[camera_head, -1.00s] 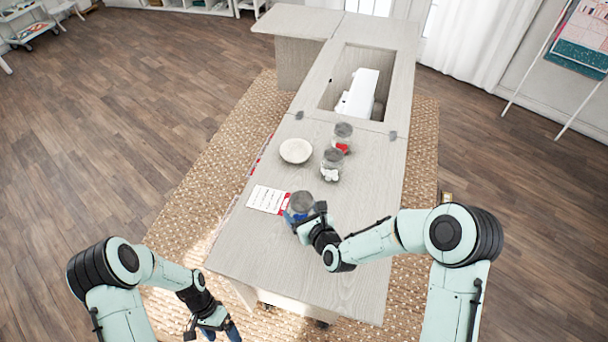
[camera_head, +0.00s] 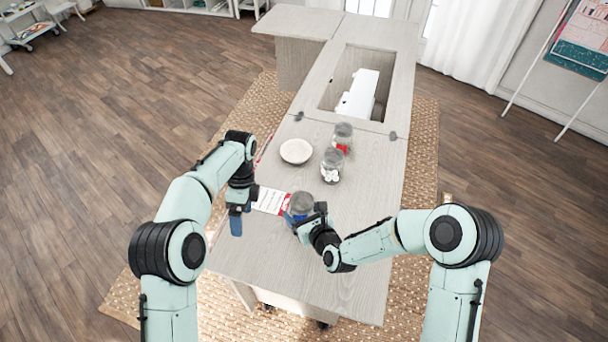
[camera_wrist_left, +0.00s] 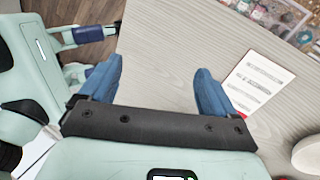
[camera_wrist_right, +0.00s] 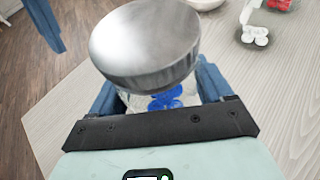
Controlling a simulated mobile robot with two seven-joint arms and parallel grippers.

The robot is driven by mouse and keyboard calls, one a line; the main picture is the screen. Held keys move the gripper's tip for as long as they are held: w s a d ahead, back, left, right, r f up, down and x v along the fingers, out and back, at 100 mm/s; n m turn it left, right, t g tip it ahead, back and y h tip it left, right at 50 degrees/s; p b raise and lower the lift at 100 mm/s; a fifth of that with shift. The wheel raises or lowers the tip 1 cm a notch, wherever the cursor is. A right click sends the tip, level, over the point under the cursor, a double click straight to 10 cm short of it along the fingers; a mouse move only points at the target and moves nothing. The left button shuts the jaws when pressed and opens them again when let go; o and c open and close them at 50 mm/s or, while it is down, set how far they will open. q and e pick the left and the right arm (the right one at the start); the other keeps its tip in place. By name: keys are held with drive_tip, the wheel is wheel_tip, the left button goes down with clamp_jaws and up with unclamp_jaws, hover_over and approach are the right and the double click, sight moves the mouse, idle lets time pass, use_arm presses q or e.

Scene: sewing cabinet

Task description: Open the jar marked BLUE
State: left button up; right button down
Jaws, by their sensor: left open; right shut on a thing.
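A glass jar with blue contents (camera_head: 297,214) stands on the table near its front half. Its round metal lid (camera_wrist_right: 145,45) is on it and fills the middle of the right wrist view. My right gripper (camera_wrist_right: 155,95) is shut on this jar, with a blue finger on each side below the lid. My left gripper (camera_head: 241,220) is open and empty over the table's left edge, left of the jar. Its two blue fingers stand wide apart in the left wrist view (camera_wrist_left: 158,85). No BLUE marking is readable here.
A jar with white contents (camera_head: 331,167), a jar with red contents (camera_head: 342,138) and a shallow bowl (camera_head: 296,151) stand farther back. A printed card (camera_head: 270,201) lies left of the held jar. Behind is an opening with a white machine (camera_head: 360,93). The table's front (camera_head: 330,285) is clear.

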sight(305, 199)
use_arm(q)
drive_tip(key=d+r+m+t, duration=0.1)
drive_tip(key=d+r+m, duration=0.1)
drive_tip(key=d, duration=0.3)
drive_tip(key=w+d+r+m+t+h, duration=0.1)
drive_tip(key=d+r+m, duration=0.1)
drive_tip(key=d+r, duration=0.3)
drive_tip(key=w+d+r+m+t, duration=0.1)
drive_tip(key=d+r+m, duration=0.1)
drive_tip(key=d+r, duration=0.2)
drive_tip(key=shift+w+d+t, duration=0.2)
drive_tip(key=shift+d+t, duration=0.1)
drive_tip(key=shift+d, duration=0.65)
drive_tip(key=shift+d+r+m, duration=0.25)
drive_tip(key=shift+d+m, duration=0.1)
drive_tip(key=shift+m, duration=0.05)
drive_tip(key=shift+d+f, duration=0.1)
drive_tip(key=shift+f, duration=0.05)
wheel_tip(305, 199, down, 8)
drive_tip(key=shift+r, duration=0.25)
drive_tip(key=c, duration=1.1)
